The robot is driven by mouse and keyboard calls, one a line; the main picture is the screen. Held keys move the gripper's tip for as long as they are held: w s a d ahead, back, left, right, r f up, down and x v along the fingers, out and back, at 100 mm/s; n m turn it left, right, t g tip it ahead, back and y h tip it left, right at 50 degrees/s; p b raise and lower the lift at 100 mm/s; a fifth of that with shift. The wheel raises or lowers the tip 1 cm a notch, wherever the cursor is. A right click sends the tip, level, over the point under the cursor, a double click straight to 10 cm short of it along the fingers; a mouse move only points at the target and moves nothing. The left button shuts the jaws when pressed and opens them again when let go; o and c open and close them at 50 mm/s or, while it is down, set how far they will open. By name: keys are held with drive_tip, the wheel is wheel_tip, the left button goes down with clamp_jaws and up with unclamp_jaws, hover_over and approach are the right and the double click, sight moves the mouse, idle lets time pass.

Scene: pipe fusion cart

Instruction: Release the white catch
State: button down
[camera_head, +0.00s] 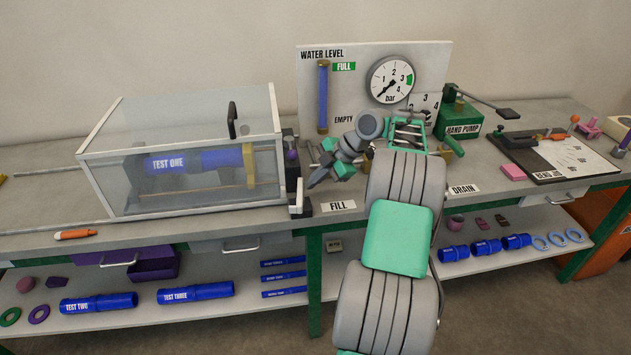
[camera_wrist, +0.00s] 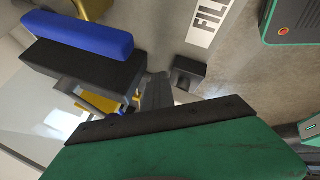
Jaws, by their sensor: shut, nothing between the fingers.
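The clear test box (camera_head: 190,203), with a white frame, stands closed on the left of the bench. A blue pipe (camera_head: 168,164) marked TEST ONE lies inside it. A small pale upright piece (camera_head: 299,192), possibly the white catch, shows at the box's right end above a black block; it is too small to be sure. My gripper (camera_head: 314,184) is shut and empty, pointing down and left just right of that piece. I cannot tell whether they touch. In the wrist view my gripper (camera_wrist: 158,90) is partly hidden by its green body; no white catch is clearly visible there.
A black block with a blue bar (camera_wrist: 95,38) is close in the wrist view. The FILL label (camera_head: 338,205) lies right of the box end. The gauge board (camera_head: 348,85) stands behind my arm. The green hand pump (camera_head: 460,120) is farther right.

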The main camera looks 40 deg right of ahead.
drive_tip(key=shift+w+a+r, duration=0.15)
drive_tip(key=shift+w, duration=0.1)
drive_tip(key=p+v, duration=0.1)
drive_tip(key=v, duration=0.7)
drive_tip(key=shift+s+p, duration=0.2)
drive_tip(key=shift+p, duration=0.15)
